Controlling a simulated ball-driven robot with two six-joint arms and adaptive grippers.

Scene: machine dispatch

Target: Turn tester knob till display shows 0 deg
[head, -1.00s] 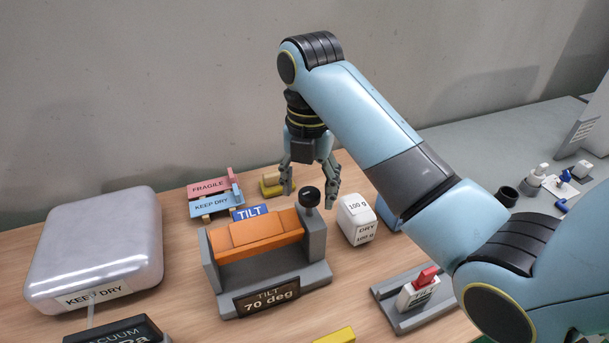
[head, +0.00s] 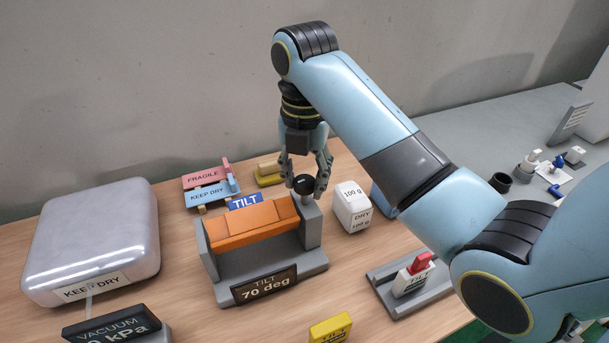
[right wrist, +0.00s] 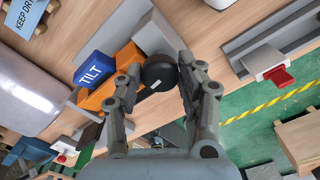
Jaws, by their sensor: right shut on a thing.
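The tilt tester (head: 268,279) is a grey frame with an orange cradle (head: 250,222) and a blue TILT label (head: 246,201). Its display (head: 265,285) reads TILT 70 deg. The round black knob (head: 303,184) tops the frame's right post. My right gripper (head: 304,185) comes down from above, shut on the knob, one finger on each side. In the right wrist view the knob (right wrist: 160,72) sits between the fingertips, with a white mark on it. My left gripper is not in view.
A white 100 g DRY block (head: 352,207) stands just right of the tester. A grey fixture with a red-topped block (head: 411,279) is further right. A silver KEEP DRY case (head: 95,240) lies left, a vacuum display (head: 112,326) at front left. FRAGILE and KEEP DRY tags (head: 207,186) lie behind.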

